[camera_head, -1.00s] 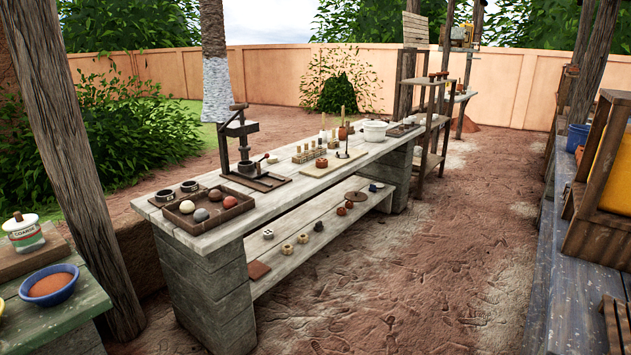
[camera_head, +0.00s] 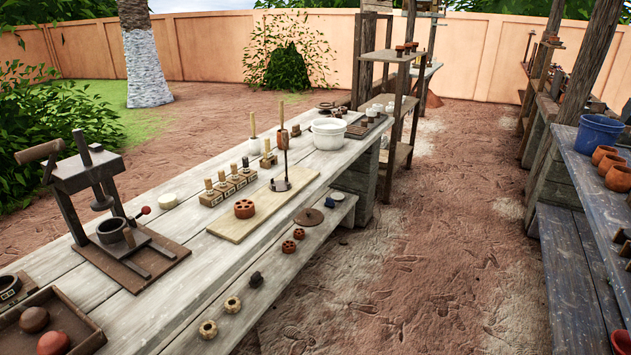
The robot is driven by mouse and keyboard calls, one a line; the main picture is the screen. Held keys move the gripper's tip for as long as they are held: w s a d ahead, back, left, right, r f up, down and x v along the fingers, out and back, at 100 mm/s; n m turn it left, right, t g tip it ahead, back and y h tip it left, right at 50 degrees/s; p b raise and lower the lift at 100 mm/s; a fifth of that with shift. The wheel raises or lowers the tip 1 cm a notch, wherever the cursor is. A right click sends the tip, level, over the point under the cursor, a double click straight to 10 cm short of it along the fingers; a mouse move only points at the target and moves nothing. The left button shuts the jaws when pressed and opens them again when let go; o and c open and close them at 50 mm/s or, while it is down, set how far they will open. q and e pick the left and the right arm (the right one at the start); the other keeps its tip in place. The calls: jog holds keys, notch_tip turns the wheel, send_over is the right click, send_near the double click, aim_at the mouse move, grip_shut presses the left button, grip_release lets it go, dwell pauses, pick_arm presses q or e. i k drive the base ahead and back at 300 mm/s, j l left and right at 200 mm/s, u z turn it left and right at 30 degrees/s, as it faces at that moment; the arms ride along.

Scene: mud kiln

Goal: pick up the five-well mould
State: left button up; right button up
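I cannot tell for certain which piece is the five-well mould. A reddish-brown round block with several holes in its top (camera_head: 245,209) sits on a pale wooden board (camera_head: 222,228) on the long bench. On the lower shelf are two smaller reddish-brown pieces with holes, one nearer (camera_head: 289,246) and one farther (camera_head: 299,233). Two yellowish pieces with a dark centre, one nearer (camera_head: 208,329) and one farther (camera_head: 232,304), also lie on that shelf. The wells are too small to count. Neither of my grippers is in view.
A dark press (camera_head: 100,200) and a tray of balls (camera_head: 88,342) stand on the near bench. Stamps (camera_head: 228,186), an upright rod (camera_head: 283,160) and a white pot (camera_head: 328,133) stand farther along. The dirt aisle (camera_head: 400,250) is clear; a blue-grey bench (camera_head: 590,215) borders it at right.

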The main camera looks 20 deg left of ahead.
aim_at(243, 208)
jog(key=i+l, duration=0.1)
jog(key=i, duration=0.65)
jog(key=i+l+z, duration=0.1)
jog(key=i, duration=0.65)
jog(key=i+u, duration=0.35)
jog(key=u, duration=0.15)
jog(key=i+l+u, duration=0.2)
jog(key=u, duration=0.3)
jog(key=i+l+u, duration=0.3)
jog(key=u, duration=0.2)
jog(key=i+l+u, duration=0.25)
jog(key=l+u, duration=0.25)
jog(key=i+l+u, duration=0.45)
jog(key=l+u, duration=0.25)
